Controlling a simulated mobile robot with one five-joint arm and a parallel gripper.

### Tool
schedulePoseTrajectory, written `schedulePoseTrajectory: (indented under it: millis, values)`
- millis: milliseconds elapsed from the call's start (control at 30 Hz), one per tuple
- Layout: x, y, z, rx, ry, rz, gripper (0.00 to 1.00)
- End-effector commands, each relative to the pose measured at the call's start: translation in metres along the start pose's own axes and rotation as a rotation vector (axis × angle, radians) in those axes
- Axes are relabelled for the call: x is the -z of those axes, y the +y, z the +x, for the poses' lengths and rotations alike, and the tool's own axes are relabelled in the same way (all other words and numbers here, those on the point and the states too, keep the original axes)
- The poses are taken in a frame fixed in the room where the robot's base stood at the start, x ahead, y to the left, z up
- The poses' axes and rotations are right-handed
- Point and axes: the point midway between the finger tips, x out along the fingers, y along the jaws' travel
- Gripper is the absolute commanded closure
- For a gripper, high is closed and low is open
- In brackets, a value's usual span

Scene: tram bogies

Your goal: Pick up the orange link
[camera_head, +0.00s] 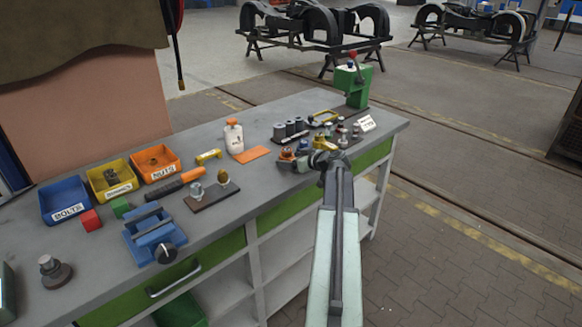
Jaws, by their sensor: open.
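A small orange part (287,153), which looks like the orange link, lies on the grey workbench (225,220) near its front right edge. It is partly hidden by my gripper (290,163), so its full shape does not show. My gripper is open at the end of my arm, low over the bench top, with its dark fingers pointing left. Its fingertips are right beside the orange part; I cannot tell whether they touch it.
Close behind are a yellow-orange part (323,144), grey cylinders (290,129), small fittings and a white label card (366,123). A blue vise (155,235) and bins (159,163) stand farther left.

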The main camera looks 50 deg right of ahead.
Motion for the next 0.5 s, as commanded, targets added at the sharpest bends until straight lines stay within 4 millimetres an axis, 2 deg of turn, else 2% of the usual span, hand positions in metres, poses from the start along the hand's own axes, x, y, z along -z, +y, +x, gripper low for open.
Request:
schedulePoseTrajectory:
  millis: [133,167,400,500]
  values:
    - [0.0006,0.0002,-0.0011,-0.001,0.000,0.000,0.25]
    - [0.0006,0.0002,-0.0012,-0.001,0.000,0.000,0.30]
    - [0.0005,0.0005,-0.0015,-0.001,0.000,0.001,0.97]
    - [0.0004,0.0007,-0.0016,-0.002,0.000,0.001,1.00]
